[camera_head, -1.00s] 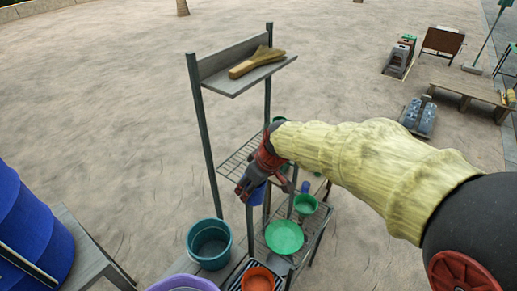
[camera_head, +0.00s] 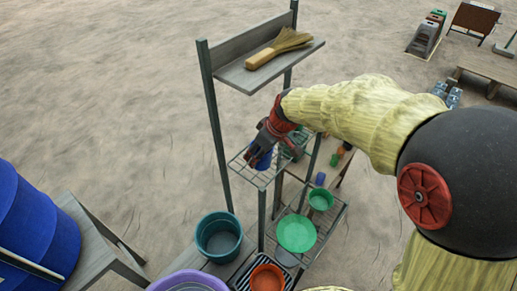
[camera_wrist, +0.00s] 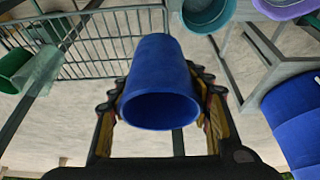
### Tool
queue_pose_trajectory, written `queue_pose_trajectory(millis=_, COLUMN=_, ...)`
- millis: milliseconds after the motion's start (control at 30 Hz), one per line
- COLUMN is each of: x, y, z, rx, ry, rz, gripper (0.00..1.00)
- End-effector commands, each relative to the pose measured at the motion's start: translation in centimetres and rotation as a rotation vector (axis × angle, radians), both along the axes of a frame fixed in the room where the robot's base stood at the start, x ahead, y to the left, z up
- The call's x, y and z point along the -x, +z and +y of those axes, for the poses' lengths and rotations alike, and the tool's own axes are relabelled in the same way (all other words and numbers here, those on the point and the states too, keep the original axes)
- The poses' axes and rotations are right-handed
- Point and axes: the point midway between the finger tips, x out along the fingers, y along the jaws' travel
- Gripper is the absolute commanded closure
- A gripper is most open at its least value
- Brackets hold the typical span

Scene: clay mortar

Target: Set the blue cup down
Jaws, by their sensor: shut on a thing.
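The blue cup (camera_head: 263,161) is in my gripper (camera_head: 264,152), partly hidden behind the dark fingers in the head view. The wrist view shows the cup (camera_wrist: 160,85) with its open mouth towards the camera and a finger of my gripper (camera_wrist: 160,100) on each side. My gripper is shut on it. The cup is over or at the upper wire shelf (camera_head: 240,168) of the metal rack. I cannot tell whether its base touches the wires.
Above is a wooden shelf with a brush (camera_head: 280,48). Below are a green bowl (camera_head: 296,233), a smaller green bowl (camera_head: 321,199), a teal bucket (camera_head: 219,238) and an orange bowl (camera_head: 267,279). A blue barrel (camera_head: 35,230) stands left. Green things crowd the shelf's right side.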

Motion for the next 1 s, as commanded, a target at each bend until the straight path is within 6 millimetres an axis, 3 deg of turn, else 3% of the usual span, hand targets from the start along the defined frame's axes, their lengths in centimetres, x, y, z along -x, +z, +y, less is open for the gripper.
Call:
queue_pose_trajectory(millis=233, x=-4.8, y=-2.0, z=0.3, rx=0.0, ry=-0.001, rz=0.003, gripper=0.78)
queue_pose_trajectory(millis=500, x=-8.3, y=-6.3, z=0.5, rx=0.0, ry=-0.001, rz=0.004, gripper=0.78)
queue_pose_trajectory(millis=833, x=-9.7, y=-8.1, z=0.6, rx=0.0, ry=-0.001, rz=0.002, gripper=0.78)
queue_pose_trajectory(millis=1000, x=-9.7, y=-10.3, z=0.6, rx=0.0, ry=-0.002, rz=0.004, gripper=0.78)
